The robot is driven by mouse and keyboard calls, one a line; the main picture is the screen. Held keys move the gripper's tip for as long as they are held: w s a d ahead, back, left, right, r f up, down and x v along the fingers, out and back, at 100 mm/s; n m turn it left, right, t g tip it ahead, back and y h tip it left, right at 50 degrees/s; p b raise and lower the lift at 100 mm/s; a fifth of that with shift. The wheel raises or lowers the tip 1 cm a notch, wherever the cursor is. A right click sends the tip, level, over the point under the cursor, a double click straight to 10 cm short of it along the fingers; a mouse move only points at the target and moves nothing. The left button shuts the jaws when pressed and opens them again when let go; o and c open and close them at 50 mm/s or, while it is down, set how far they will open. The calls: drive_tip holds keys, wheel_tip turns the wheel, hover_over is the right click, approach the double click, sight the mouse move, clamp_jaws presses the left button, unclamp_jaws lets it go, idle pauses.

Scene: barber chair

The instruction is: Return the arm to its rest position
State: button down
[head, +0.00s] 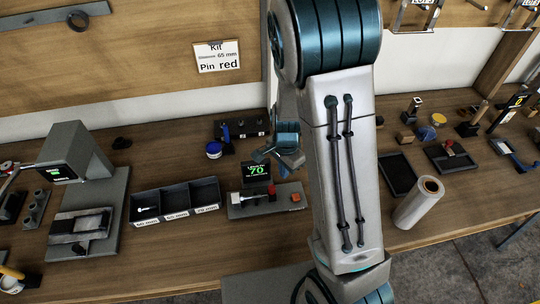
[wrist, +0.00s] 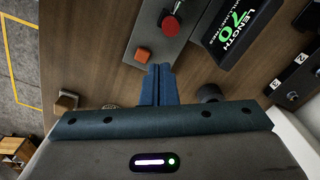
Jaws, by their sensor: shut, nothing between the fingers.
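My gripper (wrist: 158,85) shows in the wrist view with its two blue fingers shut together and nothing between them. It is above the bench, beside the end of a grey measuring device with an orange block (wrist: 142,55) and a red knob (wrist: 169,26). In the head view my gripper (head: 268,153) is partly hidden behind my arm, which stands tall across the middle. The measuring device (head: 250,207) is just below and left of it, with a display (head: 257,170) reading 70.
A three-compartment tray (head: 176,200) holds a pin in its left compartment. A grey machine (head: 75,160) stands left. A pale roll (head: 419,201) and dark trays (head: 397,176) are right of my arm. A sign (head: 217,56) on the back board reads "Pin red".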

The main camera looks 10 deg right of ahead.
drive_tip(key=s+d+r+n+t+b, duration=0.1)
drive_tip(key=s+r+n+t, duration=0.1)
drive_tip(key=s+r+n, duration=0.4)
drive_tip(key=s+d+r+n+t+b, duration=0.1)
drive_tip(key=s+r+n, duration=0.5)
drive_tip(key=r, duration=0.7)
drive_tip(key=shift+s+r+t+b, duration=0.2)
drive_tip(key=shift+s+t+b, duration=0.2)
drive_tip(key=shift+s+b, duration=0.6)
drive_tip(key=shift+s, duration=0.15)
